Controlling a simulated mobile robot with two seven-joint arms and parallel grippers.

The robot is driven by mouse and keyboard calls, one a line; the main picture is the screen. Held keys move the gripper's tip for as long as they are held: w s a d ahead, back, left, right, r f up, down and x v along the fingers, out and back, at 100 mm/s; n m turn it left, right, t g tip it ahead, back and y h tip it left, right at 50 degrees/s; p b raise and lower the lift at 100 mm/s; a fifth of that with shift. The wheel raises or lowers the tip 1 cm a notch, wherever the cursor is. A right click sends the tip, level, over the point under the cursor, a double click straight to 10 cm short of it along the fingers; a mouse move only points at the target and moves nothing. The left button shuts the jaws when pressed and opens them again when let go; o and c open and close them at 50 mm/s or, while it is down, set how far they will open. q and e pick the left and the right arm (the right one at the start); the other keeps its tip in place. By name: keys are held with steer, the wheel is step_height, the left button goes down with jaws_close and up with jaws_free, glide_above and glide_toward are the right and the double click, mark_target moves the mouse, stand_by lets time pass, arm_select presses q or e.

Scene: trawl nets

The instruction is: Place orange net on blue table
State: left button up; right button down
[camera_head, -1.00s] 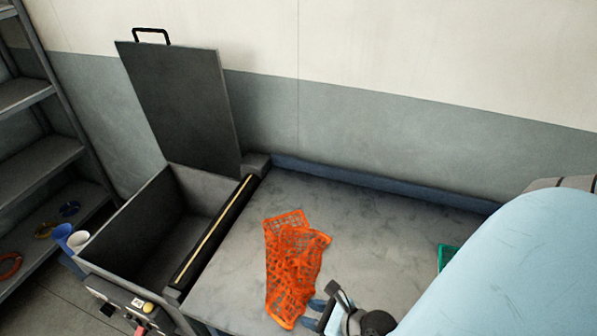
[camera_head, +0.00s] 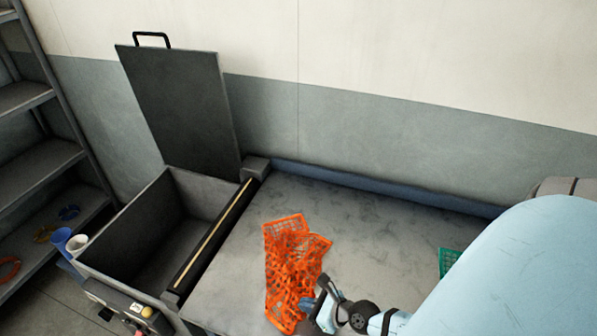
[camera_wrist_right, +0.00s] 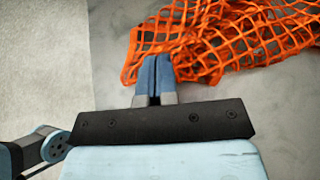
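The orange net (camera_head: 290,262) lies crumpled on the grey top of the blue-edged table (camera_head: 380,225). It also shows in the right wrist view (camera_wrist_right: 235,40). My right gripper (camera_head: 316,297) is at the net's lower right edge. In the right wrist view its blue fingers (camera_wrist_right: 155,70) are together, with net strands gathered at their tips, so it looks shut on the net's edge. The exact contact at the tips is partly hidden. My left gripper is not in view.
A dark open bin (camera_head: 165,225) with a raised lid (camera_head: 185,110) adjoins the table on the left. A green net (camera_head: 449,262) shows partly behind my right arm. Grey shelves (camera_head: 45,165) stand at far left. The table behind the orange net is clear.

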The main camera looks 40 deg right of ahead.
mark_target(306, 317)
steer(key=shift+f, duration=0.1)
step_height(306, 317, down, 4)
steer(key=b, duration=0.3)
step_height(306, 317, up, 4)
steer(key=p, duration=0.4)
steer(key=shift+r, duration=0.2)
steer(key=shift+a+r, duration=0.1)
steer(key=shift+r, duration=0.2)
step_height(306, 317, up, 4)
steer(key=shift+r, duration=0.15)
